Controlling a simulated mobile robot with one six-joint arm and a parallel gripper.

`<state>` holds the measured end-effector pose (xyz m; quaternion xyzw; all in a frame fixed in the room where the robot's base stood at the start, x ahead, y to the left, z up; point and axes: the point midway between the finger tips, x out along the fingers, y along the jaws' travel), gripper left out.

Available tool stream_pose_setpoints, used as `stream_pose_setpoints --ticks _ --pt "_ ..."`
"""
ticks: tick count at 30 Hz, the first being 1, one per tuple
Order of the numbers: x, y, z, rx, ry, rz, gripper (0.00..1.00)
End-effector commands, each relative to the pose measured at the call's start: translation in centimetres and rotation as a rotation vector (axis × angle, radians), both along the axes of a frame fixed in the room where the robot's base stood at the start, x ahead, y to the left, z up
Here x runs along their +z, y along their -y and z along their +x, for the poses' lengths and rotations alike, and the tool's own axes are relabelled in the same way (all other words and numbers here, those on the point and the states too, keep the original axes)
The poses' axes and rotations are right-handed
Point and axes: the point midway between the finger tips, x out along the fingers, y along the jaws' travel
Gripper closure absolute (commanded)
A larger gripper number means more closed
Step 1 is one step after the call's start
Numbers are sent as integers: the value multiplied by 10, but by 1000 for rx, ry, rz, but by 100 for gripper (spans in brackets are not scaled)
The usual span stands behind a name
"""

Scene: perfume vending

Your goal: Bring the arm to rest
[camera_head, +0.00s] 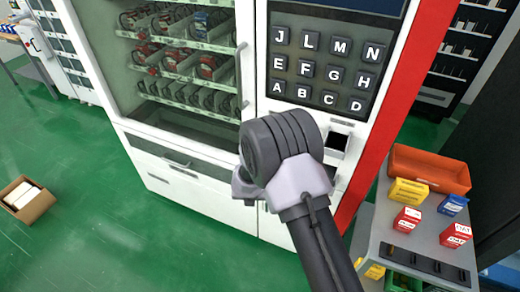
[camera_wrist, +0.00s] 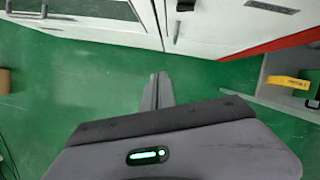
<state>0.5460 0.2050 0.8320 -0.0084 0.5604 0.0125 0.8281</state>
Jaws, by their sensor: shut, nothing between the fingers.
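My gripper (camera_wrist: 157,78) shows in the wrist view as two grey fingers close together, with nothing between them. It points down over the green floor (camera_wrist: 110,100), in front of the white vending machine (camera_wrist: 95,30). In the head view my arm reaches up from the bottom in front of the vending machine (camera_head: 180,190). The arm's wrist part hides the fingers there. A grey body part of mine with a green light fills the bottom of the wrist view.
A grey table (camera_head: 412,236) at right carries an orange tray (camera_head: 430,169), yellow box (camera_head: 408,192), blue box (camera_head: 452,205) and red boxes (camera_head: 407,220). The letter keypad (camera_head: 322,62) is on the machine. A cardboard box (camera_head: 32,207) lies at left. Floor between is clear.

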Motion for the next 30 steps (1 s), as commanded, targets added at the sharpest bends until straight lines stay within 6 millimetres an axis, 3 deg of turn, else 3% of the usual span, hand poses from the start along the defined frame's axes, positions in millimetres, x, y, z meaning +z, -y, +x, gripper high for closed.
stream_pose_setpoints --ticks 2,4,5,6,8,10,12,13,15,18,21,24,30 --pt "17 -2 9 53 30 7 100" --pt "61 -4 23 200 103 9 100" --pt "88 -5 29 291 148 5 100" --pt "128 -4 33 440 218 -14 100" --pt "193 1 27 691 331 -70 100" --pt "261 14 -1 1004 457 -184 100" --pt "312 33 -49 1324 553 -349 100" --pt "327 43 -74 1458 579 -431 100" --pt "345 71 -134 1749 593 -630 100" --pt "342 112 -211 2088 515 -882 100" --pt "329 144 -261 2305 391 -1040 100" --pt "320 162 -285 2413 305 -1111 100" --pt "319 167 -291 2446 277 -1128 100"
